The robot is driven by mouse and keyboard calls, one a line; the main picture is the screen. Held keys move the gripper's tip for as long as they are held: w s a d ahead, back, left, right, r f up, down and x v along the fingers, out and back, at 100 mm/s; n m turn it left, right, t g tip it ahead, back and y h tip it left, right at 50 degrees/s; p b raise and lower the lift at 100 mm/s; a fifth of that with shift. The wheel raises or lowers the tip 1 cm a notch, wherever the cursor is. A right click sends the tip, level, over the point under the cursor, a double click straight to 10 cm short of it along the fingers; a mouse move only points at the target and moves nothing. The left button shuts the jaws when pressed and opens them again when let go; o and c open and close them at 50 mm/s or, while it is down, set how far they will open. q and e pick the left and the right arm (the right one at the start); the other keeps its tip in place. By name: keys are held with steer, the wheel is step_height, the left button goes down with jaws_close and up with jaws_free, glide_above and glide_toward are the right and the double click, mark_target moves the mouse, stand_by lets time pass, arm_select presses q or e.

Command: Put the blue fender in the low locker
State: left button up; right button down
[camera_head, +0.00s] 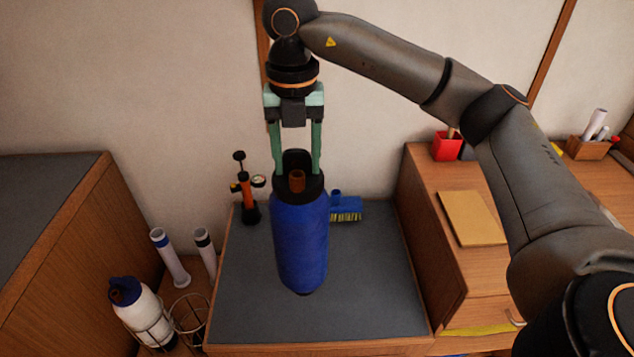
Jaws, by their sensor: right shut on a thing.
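The blue fender (301,240) is a blue cylinder with a black top, hanging upright in the middle of the view. My right gripper (297,170) comes down from above, with its two green fingers shut on the fender's black top end. I cannot tell whether the fender's bottom touches that grey surface. My left gripper is not in view.
A black and orange pump (246,195) and a blue brush (345,207) are at the back of the grey top. A white bottle (142,312) and tubes (170,258) stand at left. Taller wooden units flank both sides; the right one holds a board (472,218) and red box (446,147).

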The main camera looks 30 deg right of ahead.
steer(key=w+d, duration=0.1)
steer(key=w+d+f, duration=0.1)
steer(key=d, duration=0.1)
steer(key=shift+f+p, duration=0.2)
steer(key=shift+p, duration=0.1)
steer(key=w+d+f+p, duration=0.1)
steer(key=w+d+f, duration=0.1)
steer(key=f, duration=0.7)
steer(key=shift+w+d, duration=0.35)
steer(key=shift+d, duration=0.55)
